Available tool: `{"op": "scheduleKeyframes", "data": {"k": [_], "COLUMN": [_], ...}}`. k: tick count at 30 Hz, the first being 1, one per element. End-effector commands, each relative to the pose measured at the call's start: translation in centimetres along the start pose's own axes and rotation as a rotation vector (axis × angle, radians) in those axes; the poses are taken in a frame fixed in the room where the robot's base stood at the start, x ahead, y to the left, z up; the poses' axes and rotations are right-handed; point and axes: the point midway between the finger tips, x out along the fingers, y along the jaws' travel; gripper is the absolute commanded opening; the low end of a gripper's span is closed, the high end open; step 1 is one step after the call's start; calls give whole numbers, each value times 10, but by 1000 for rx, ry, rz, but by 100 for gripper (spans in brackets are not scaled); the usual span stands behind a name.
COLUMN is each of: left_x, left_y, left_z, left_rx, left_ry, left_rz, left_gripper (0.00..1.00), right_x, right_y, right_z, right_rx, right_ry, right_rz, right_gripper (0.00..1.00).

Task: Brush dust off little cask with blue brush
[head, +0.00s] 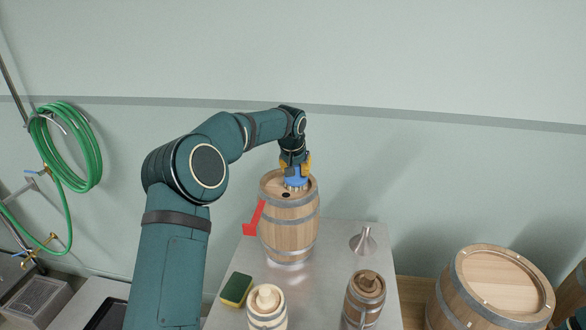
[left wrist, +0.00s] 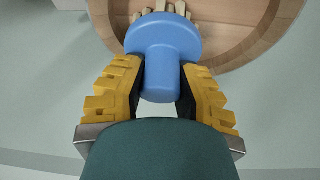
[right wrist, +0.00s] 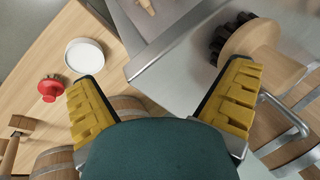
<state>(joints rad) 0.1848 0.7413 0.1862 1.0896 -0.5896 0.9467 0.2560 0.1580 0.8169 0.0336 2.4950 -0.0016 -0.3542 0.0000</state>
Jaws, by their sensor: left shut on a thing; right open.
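The little cask (head: 288,228), wooden with metal hoops, stands upright on the steel table, with a dark bung hole in its top. My left gripper (head: 295,167) is shut on the blue brush (head: 296,182), just over the cask's top. In the left wrist view the yellow fingers (left wrist: 160,95) hold the handle of the blue brush (left wrist: 163,42); its pale bristles point at the cask top (left wrist: 235,25). I cannot tell whether they touch it. No dust is clearly visible. My right gripper (right wrist: 163,105) is open and empty in the right wrist view.
On the steel table (head: 325,290) are a red tool (head: 254,219) beside the cask, a green-yellow sponge (head: 236,289), a metal funnel (head: 365,240), a pale wooden vessel (head: 267,308) and a brown one (head: 364,299). A larger barrel (head: 490,292) stands to the right.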

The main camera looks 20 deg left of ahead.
Motion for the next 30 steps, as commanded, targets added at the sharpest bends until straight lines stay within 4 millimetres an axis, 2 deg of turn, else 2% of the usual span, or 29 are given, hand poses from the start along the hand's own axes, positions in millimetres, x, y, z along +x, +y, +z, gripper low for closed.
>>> {"op": "scheduleKeyframes", "data": {"k": [18,23,30], "left_x": [0,1,3], "left_y": [-43,-39,-20], "left_z": [5,5,4], "left_rx": [-1,1,1], "left_ry": [0,0,-1], "left_rz": [-1,0,0], "left_gripper": [0,0,0], "right_x": [-3,-3,-3], "right_y": [-1,-1,-1], "right_z": [0,0,0], "right_rx": [0,0,0], "right_ry": [0,0,0], "right_rz": [0,0,0], "right_gripper": [100,100,100]}}
